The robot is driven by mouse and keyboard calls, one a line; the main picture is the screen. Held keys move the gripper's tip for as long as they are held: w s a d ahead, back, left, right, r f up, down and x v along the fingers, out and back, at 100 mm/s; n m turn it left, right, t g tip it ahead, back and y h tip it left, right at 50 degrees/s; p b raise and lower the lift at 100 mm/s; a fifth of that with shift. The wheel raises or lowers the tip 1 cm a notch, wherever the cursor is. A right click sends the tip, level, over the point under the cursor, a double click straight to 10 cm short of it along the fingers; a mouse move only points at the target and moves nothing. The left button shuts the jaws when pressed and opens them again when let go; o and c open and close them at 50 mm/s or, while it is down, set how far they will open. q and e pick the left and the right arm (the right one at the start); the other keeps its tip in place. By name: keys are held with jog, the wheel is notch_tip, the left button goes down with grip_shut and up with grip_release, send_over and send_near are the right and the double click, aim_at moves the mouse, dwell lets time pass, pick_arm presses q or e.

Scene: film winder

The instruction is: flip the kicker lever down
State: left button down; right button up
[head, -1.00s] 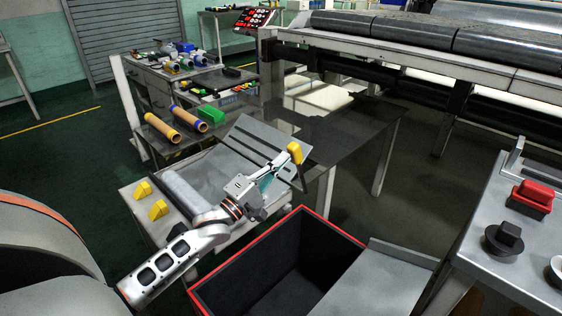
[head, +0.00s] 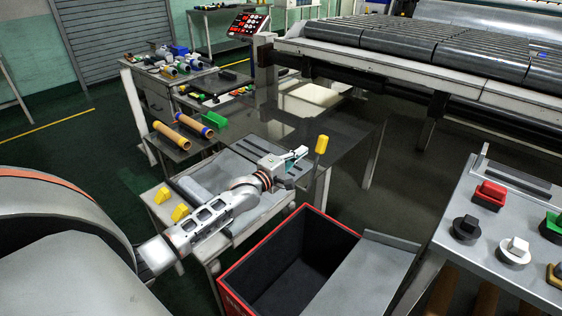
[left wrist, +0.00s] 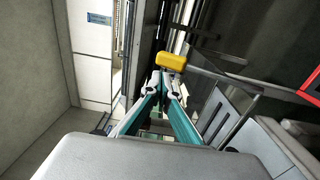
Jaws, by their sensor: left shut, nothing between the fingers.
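The kicker lever, with a yellow knob (head: 321,144) on a thin dark shaft, stands at the right end of the grey winder table. It is upright with its top leaning a little right. My left gripper (head: 303,151) is shut and empty, its fingertips just left of the knob. In the left wrist view, the shut teal and grey fingers (left wrist: 163,84) point at the yellow knob (left wrist: 171,62), which shows just beyond the tips. I cannot tell whether they touch. My right gripper is not in view.
A red-rimmed black bin (head: 290,262) stands open below the lever. Two yellow wedges (head: 172,204) and a grey roll lie near my left arm. A control desk with a red button (head: 490,193) stands at the right. The big roller machine (head: 430,50) fills the back.

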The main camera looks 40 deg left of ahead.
aim_at(319, 140)
pick_arm(q)
jog(key=w+g+p, duration=0.1)
jog(key=w, duration=0.1)
jog(key=w+g+p, duration=0.1)
jog(key=w, duration=0.1)
jog(key=w+g+p, duration=0.1)
jog(key=w+p, duration=0.1)
jog(key=shift+w+d+r, duration=0.2)
jog(key=shift+w+d, duration=0.05)
jog(key=shift+w, duration=0.15)
jog(key=shift+w+f, duration=0.15)
jog(key=shift+w, duration=0.5)
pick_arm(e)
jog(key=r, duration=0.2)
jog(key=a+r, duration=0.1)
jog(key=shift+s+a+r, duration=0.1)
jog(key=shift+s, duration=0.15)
